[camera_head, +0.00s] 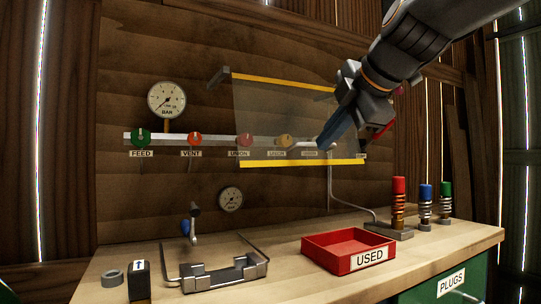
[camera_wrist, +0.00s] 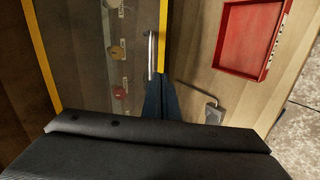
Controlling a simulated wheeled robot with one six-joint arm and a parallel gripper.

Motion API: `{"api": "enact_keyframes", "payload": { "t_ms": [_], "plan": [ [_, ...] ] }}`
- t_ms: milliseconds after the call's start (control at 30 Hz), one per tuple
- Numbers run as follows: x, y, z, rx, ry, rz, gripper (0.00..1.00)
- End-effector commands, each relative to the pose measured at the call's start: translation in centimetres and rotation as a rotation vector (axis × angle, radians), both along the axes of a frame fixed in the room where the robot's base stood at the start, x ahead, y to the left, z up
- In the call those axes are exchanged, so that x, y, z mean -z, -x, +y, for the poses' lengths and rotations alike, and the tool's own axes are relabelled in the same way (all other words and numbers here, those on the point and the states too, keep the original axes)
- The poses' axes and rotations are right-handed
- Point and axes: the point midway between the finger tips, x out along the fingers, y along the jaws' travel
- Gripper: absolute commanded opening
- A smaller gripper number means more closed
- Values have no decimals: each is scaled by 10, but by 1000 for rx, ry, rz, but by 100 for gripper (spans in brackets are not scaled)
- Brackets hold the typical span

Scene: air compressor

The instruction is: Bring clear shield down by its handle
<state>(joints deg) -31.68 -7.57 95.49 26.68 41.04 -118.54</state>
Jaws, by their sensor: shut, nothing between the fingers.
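The clear shield (camera_head: 275,110) is a see-through panel with yellow strips along its top and bottom edges. It hangs in front of the wall valves, and they show through it. In the wrist view the shield (camera_wrist: 82,50) fills the upper left. Its handle (camera_wrist: 151,52) is a thin silver bar beside one yellow strip; the handle also shows in the head view (camera_head: 303,145). My gripper (camera_head: 324,145) is shut and empty, with its dark blue fingertips close to the handle's right end. In the wrist view the fingertips (camera_wrist: 160,76) sit at the handle's near end; contact is unclear.
A red USED tray (camera_head: 318,250) stands on the wooden bench, below my gripper. Red, blue and green plugs (camera_head: 426,205) stand upright to its right. A metal clamp fixture (camera_head: 225,273) is at the left front. A thin pipe runs from the wall to a grey block (camera_head: 388,230).

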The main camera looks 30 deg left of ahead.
Motion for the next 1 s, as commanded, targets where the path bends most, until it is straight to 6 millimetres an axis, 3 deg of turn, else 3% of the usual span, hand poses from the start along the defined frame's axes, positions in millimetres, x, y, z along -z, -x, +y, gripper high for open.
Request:
{"api": "enact_keyframes", "payload": {
  "t_ms": [567, 1000],
  "plan": [
    [12, -14, -6, 272, -147, 175, 0],
    [22, -25, -21, 683, -495, 427, 0]
  ]
}}
